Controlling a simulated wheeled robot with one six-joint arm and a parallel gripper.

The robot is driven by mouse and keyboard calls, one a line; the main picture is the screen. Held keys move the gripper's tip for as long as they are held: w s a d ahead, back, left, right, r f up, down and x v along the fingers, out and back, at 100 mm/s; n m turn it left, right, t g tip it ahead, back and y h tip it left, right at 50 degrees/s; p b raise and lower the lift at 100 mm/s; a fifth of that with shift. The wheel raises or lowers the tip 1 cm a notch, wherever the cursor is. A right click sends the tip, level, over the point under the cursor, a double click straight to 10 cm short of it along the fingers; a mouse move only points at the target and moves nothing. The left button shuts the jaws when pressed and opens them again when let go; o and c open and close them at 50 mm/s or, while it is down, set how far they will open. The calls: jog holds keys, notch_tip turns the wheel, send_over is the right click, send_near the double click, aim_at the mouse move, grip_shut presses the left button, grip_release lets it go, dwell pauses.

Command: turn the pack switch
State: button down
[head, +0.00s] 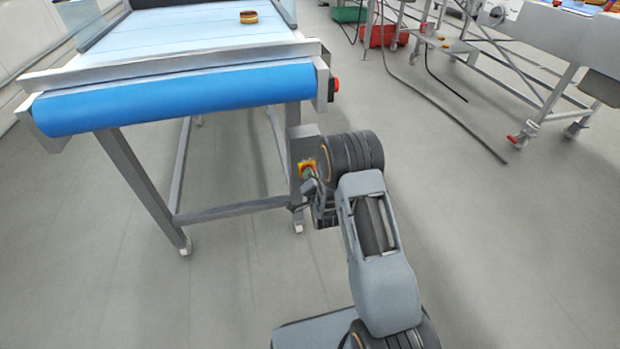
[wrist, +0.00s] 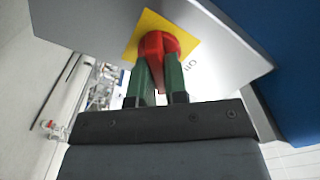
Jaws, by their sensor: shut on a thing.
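The pack switch is a red rotary knob (wrist: 158,44) on a yellow plate (wrist: 187,41), set on a grey box (wrist: 225,62). In the wrist view the green fingers of my gripper (wrist: 161,72) are shut on the red knob. Part of the knob is hidden between the fingers. Dark lettering shows on the box beside the plate. In the head view the yellow plate (head: 303,168) shows on the box (head: 304,140) at the conveyor's leg, and my gripper (head: 309,172) reaches it from the right, partly hidden by my arm.
The conveyor (head: 180,95) with a blue roller end stands at the left, with a filled round (head: 249,17) on its belt. A red button (head: 336,84) sits on its side. Wheeled frames (head: 520,70) and cables (head: 440,105) are at the right. Open floor (head: 500,230) lies at the lower right.

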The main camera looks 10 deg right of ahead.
jog(key=shift+n+b, duration=1.05)
jog(key=shift+n, duration=0.75)
jog(key=shift+r, duration=0.1)
jog(key=c, duration=1.1)
grip_release()
jog(key=shift+c, duration=0.2)
jog(key=s+p, duration=0.2)
jog(key=s, duration=1.1)
jog(key=shift+s, duration=0.35)
